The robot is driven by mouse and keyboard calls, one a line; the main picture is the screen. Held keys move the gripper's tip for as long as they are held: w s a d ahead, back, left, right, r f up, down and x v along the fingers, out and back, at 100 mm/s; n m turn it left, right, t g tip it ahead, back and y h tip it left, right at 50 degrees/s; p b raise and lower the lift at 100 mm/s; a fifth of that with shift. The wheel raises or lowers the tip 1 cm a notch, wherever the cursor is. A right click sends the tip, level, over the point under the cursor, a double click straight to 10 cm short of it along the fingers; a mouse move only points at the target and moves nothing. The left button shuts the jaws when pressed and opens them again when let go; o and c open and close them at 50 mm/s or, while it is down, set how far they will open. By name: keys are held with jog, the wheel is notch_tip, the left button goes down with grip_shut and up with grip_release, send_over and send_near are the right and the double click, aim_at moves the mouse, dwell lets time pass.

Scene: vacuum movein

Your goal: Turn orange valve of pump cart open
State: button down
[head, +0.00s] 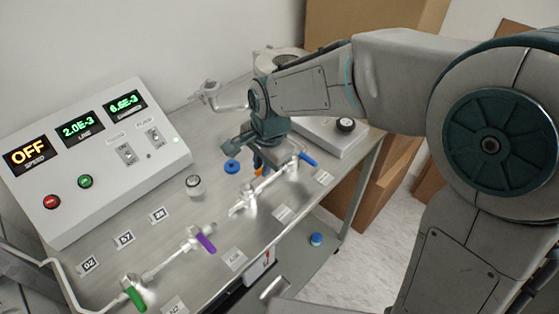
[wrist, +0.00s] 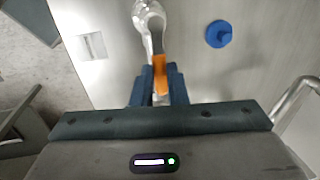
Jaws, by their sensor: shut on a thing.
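The orange valve handle (wrist: 160,72) shows in the wrist view, sitting between the fingers of my gripper (wrist: 158,88). My gripper is shut on it. In the head view my gripper (head: 258,150) reaches down over the cart top, and only a bit of the orange handle (head: 258,171) shows below it. The silver valve body (wrist: 149,20) extends away from the handle in the wrist view. The pump cart (head: 205,250) has a metal top with a pipe line along its front. The handle's far end is partly hidden by the fingers.
A purple handle (head: 206,243), a green handle (head: 135,297) and a blue handle (head: 308,159) sit on nearby pipes. A control box (head: 100,160) reading OFF stands at left. Cardboard boxes (head: 375,180) stand beyond the cart.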

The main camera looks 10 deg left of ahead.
dwell(0.3)
jog(key=c, duration=1.4)
grip_release()
jog(key=shift+c, duration=0.2)
jog(key=shift+r, duration=0.1)
notch_tip(320, 180, up, 13)
jog(key=s+d, duration=0.1)
jog(key=d, duration=0.1)
jog(key=shift+s+r, duration=0.2)
jog(key=shift+s, duration=0.05)
jog(key=shift+d, duration=0.1)
